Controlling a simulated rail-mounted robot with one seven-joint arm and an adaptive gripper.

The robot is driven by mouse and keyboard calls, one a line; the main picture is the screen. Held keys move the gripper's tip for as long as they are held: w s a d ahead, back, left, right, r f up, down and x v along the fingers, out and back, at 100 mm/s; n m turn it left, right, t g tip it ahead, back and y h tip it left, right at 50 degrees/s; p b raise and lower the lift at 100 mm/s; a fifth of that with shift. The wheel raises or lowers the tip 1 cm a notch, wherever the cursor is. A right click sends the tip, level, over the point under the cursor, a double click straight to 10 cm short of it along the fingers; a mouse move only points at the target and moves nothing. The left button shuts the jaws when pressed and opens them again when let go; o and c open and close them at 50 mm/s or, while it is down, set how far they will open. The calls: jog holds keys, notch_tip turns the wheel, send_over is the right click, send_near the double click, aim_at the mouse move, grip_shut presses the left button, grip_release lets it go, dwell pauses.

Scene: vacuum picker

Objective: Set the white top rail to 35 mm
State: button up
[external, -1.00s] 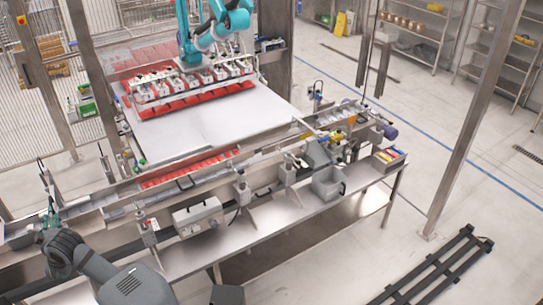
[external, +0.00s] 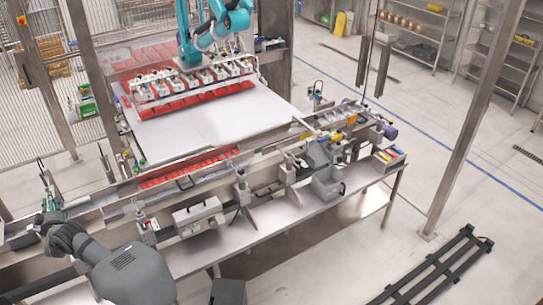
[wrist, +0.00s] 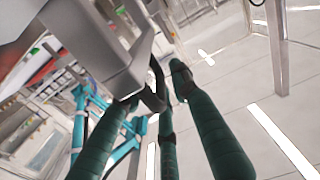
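I cannot single out the white top rail with certainty in the external view. Long pale and metal rails (external: 185,172) run along the conveyor line in front of the white sheet. My gripper (external: 48,217) is at the far left end of this line, small and partly hidden by my dark wrist. In the wrist view, the dark green fingers of my gripper (wrist: 158,88) stand apart, with no object visibly held between them. A grey block (wrist: 120,60) with a black hooked part is close by and covers some of the fingertip area. No millimetre scale can be read.
A teal robot arm (external: 222,20) holds a row of suction heads over red trays (external: 190,105) at the back. A grey box (external: 198,217), stands and a grey bin (external: 328,184) line the bench front. A black pallet (external: 432,268) lies on otherwise open floor.

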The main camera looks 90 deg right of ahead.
jog(key=shift+c, duration=0.4)
jog(key=c, duration=0.6)
grip_shut()
jog(key=shift+r, duration=0.1)
